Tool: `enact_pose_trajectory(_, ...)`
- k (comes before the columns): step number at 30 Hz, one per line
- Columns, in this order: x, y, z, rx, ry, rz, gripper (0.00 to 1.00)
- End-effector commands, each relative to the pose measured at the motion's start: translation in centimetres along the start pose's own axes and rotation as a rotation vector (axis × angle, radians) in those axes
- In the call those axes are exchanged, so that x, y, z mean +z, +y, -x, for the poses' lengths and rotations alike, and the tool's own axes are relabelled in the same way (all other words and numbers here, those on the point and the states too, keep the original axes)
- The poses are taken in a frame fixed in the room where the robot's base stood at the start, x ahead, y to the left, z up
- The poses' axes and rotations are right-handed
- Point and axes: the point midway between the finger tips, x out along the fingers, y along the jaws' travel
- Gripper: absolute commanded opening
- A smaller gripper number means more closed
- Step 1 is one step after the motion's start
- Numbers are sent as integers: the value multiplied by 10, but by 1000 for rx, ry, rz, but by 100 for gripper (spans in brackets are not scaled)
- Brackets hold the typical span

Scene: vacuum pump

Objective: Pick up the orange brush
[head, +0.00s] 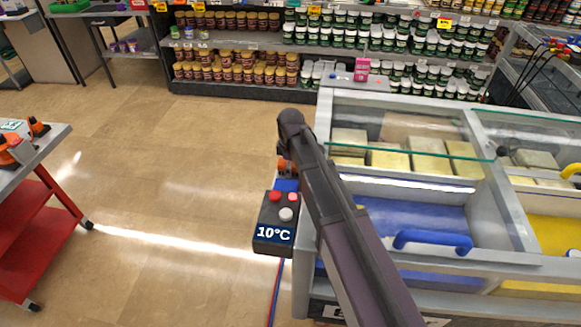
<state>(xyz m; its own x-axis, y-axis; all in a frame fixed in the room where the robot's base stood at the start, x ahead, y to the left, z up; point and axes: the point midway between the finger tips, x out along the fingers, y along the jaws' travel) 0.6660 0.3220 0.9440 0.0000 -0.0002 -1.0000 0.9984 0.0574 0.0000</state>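I cannot make out an orange brush for certain. Orange and black items (10,151) lie on the top of the red cart at the left edge, and another orange piece (38,128) sits just behind them; they are too small and cut off to name. A small orange part (284,164) also shows beside my arm, above a blue part at the freezer's left side. My arm reaches up from the bottom right, and its dark end (286,146) is over that spot. The fingers cannot be made out, nor whether they hold anything.
A control box (275,234) reading 10°C, with red and white buttons, hangs at the left end of the chest freezer (305,270). Cables run down below it. The red cart (42,235) stands at left. The tiled floor (165,190) between is clear. Shelves of jars line the back.

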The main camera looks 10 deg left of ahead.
Motion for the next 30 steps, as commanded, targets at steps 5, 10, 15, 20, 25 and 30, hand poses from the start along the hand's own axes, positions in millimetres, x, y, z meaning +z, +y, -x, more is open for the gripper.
enact_pose_trajectory(5,0,0,0,0,0,0,35)
enact_pose_trajectory(10,0,0,0,0,0,0,13)
enact_pose_trajectory(15,0,0,0,0,0,0,13)
enact_pose_trajectory(20,0,0,1,0,0,0,13)
enact_pose_trajectory(25,0,0,6,0,0,-1,13)
enact_pose_trajectory(30,0,0,16,0,0,-1,13)
